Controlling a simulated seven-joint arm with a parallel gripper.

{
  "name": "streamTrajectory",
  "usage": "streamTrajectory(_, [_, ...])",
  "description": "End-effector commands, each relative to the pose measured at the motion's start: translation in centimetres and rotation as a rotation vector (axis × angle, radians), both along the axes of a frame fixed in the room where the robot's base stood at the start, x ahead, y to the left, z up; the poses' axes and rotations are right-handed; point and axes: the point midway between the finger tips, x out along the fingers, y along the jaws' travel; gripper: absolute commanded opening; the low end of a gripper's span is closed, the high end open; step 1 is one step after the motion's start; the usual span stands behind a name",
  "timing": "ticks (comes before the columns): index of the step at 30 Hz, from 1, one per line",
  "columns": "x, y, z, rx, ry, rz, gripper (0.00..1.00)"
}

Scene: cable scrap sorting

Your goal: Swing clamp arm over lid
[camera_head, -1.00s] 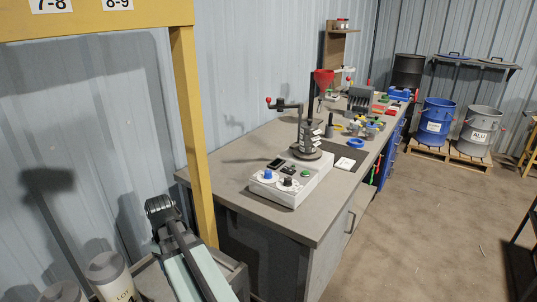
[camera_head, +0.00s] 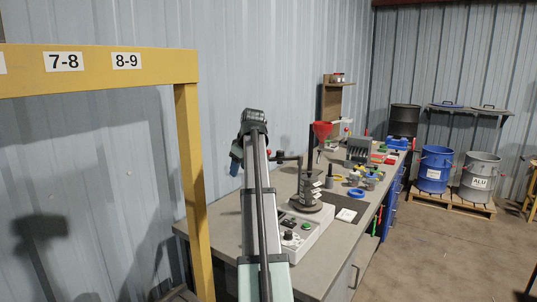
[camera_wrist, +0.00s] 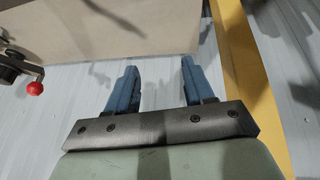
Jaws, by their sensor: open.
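My gripper (camera_wrist: 160,66) is open and empty, with two blue fingers apart in the wrist view. In the head view it (camera_head: 236,160) is partly hidden behind my arm, left of the bench machine. The clamp arm (camera_head: 287,159) is a dark bar with a red knob, sticking out left above the dark labelled pot (camera_head: 310,188). The red knob (camera_wrist: 35,89) also shows at the left of the wrist view, to the left of my fingers and apart from them. A lid on the pot cannot be made out clearly.
The grey bench (camera_head: 340,252) carries the machine's white base (camera_head: 308,240), a blue ring (camera_head: 356,193) and a red funnel (camera_head: 322,131). A yellow frame (camera_head: 192,185) stands at left, and its post (camera_wrist: 245,70) shows in the wrist view. Blue and grey drums stand at back right.

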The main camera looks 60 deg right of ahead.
Motion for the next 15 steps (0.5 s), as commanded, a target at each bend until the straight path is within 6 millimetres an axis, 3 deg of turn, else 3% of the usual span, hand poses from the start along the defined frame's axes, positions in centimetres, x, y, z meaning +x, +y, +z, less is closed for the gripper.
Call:
streamTrajectory(1, [0.7, -4.1, 2.3, -0.007, 0.002, -0.004, 0.53])
streamTrajectory(6, [0.4, -12.9, 6.8, -0.029, 0.015, 0.008, 0.53])
streamTrajectory(10, [-0.2, -17.8, 9.1, -0.037, 0.025, 0.017, 0.53])
streamTrajectory(15, [-0.9, -21.3, 10.7, -0.044, 0.034, 0.026, 0.53])
